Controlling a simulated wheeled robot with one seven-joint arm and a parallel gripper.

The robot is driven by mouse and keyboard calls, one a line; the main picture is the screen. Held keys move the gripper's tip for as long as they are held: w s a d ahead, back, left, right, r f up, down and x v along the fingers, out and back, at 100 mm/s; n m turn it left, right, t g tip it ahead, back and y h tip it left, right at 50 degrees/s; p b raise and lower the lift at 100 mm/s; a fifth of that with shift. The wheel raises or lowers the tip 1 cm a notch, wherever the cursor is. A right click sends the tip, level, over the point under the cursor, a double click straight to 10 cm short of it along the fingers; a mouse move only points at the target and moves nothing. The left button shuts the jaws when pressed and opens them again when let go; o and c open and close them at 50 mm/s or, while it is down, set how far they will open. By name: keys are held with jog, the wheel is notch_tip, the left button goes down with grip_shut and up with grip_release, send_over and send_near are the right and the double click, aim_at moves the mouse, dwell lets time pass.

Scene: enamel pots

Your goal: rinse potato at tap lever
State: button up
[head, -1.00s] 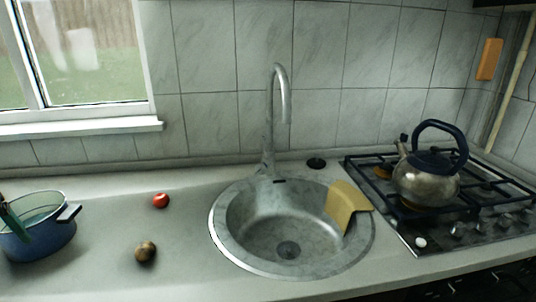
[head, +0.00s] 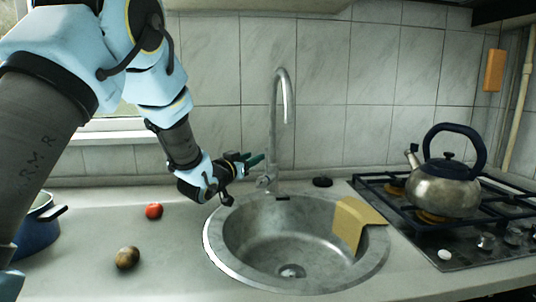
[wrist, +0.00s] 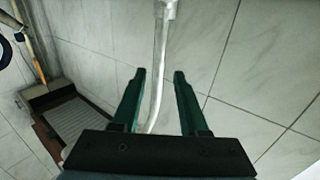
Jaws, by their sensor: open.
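The brown potato (head: 127,258) lies on the counter left of the sink (head: 215,247). The metal tap (head: 271,130) stands upright behind the sink, and its small lever (head: 264,182) is low on its body. My gripper (head: 250,158) reaches in from the left, its green fingers just above and left of the lever. In the wrist view my gripper (wrist: 160,73) is open, with part of the tap (wrist: 160,60) showing between the fingers. I cannot tell whether the fingers touch the tap. The potato is out of the wrist view. No water shows in the sink.
A red tomato-like item (head: 154,211) lies behind the potato. A blue pot (head: 38,232) is at the left, partly hidden by my arm. A kettle (head: 443,187) stands on the hob (head: 470,240) at the right.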

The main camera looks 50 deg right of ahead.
aim_at(266, 161)
jog(key=p+x, duration=0.2)
jog(key=x, duration=0.7)
jog(key=shift+w+d+p, duration=0.2)
jog(key=shift+d+p, duration=0.05)
jog(key=shift+p, duration=0.05)
grip_shut()
dwell(1.0)
